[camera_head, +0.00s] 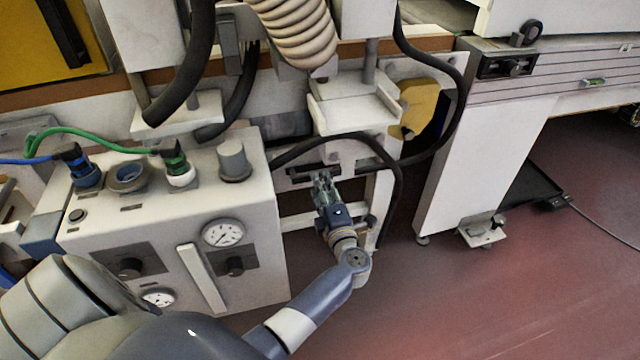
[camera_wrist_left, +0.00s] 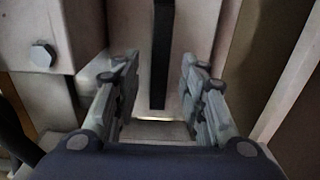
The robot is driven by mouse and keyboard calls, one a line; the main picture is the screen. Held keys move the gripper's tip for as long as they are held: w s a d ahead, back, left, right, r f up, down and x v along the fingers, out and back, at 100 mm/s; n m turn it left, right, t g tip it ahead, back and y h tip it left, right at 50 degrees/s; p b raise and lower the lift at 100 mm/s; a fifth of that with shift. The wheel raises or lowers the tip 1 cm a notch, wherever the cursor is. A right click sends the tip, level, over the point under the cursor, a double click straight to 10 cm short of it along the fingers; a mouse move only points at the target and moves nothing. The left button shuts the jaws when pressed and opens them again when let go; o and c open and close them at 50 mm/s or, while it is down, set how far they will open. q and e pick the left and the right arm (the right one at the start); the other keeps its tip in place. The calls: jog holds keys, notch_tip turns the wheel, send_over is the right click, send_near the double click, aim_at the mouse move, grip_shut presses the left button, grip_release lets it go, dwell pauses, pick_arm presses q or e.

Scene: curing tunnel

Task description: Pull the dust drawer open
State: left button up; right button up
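The dust drawer's pale front (camera_head: 337,174) is low in the machine frame, below the white hopper in the head view. A dark horizontal bar or slot crosses it, partly covered by my gripper. My left gripper (camera_head: 322,180) is right in front of this dark strip. In the left wrist view the dark strip (camera_wrist_left: 163,50) runs upright and ends between the two fingers of my left gripper (camera_wrist_left: 160,75). The fingers are apart with clear space on both sides of the strip. I cannot tell how far the fingertips are from it. My right gripper is not in view.
A pale control box (camera_head: 170,230) with gauges and knobs stands close left of my left forearm. A black hose (camera_head: 385,150) loops beside the gripper. A white leg panel (camera_head: 480,165) stands to the right. The red floor (camera_head: 450,300) in front is clear.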

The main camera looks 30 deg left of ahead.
pick_arm(q)
jog(key=shift+x, duration=1.2)
grip_shut()
jog(key=shift+d, duration=0.1)
